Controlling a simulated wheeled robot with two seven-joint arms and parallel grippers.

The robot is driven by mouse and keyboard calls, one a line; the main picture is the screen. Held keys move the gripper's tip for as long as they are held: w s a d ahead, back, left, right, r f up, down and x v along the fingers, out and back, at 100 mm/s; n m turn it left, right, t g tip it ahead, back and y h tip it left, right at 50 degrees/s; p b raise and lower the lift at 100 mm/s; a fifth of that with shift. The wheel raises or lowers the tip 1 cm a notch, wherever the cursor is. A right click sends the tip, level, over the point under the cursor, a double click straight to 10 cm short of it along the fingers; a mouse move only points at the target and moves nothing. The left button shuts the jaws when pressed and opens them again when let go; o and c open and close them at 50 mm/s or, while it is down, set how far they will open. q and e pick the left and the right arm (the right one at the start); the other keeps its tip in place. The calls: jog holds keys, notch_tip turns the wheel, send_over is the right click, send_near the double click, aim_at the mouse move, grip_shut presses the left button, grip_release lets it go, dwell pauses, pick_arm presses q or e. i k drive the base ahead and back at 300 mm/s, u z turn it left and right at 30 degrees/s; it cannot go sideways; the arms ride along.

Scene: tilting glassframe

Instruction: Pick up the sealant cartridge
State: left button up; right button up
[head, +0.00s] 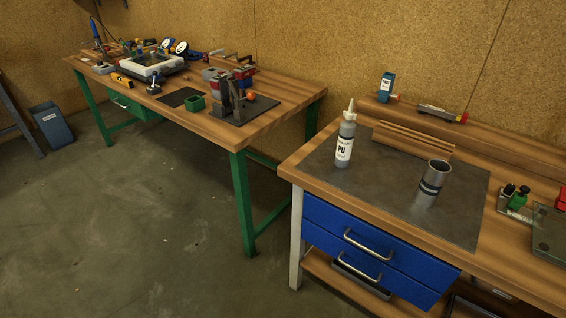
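The sealant cartridge (345,140) is a grey bottle-shaped tube with a white label reading PU and a pale pointed nozzle. It stands upright on the dark mat (400,198) near the left end of the right workbench. Nothing touches it. Neither of my grippers shows in the head view.
A metal cup (435,175) stands on the mat right of the cartridge, and thin wooden strips (412,137) lie behind. A blue box (386,87) is on the back ledge. Blue drawers (372,250) sit below the benchtop. A cluttered green-legged workbench (240,143) stands left, with open floor in front.

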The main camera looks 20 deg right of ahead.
aim_at(347, 130)
jog(key=z, duration=0.8)
jog(key=k, duration=0.15)
jog(key=u, duration=1.2)
jog(key=i, duration=1.65)
jog(key=z, duration=1.75)
jog(key=i, duration=0.6)
jog(key=z, duration=0.65)
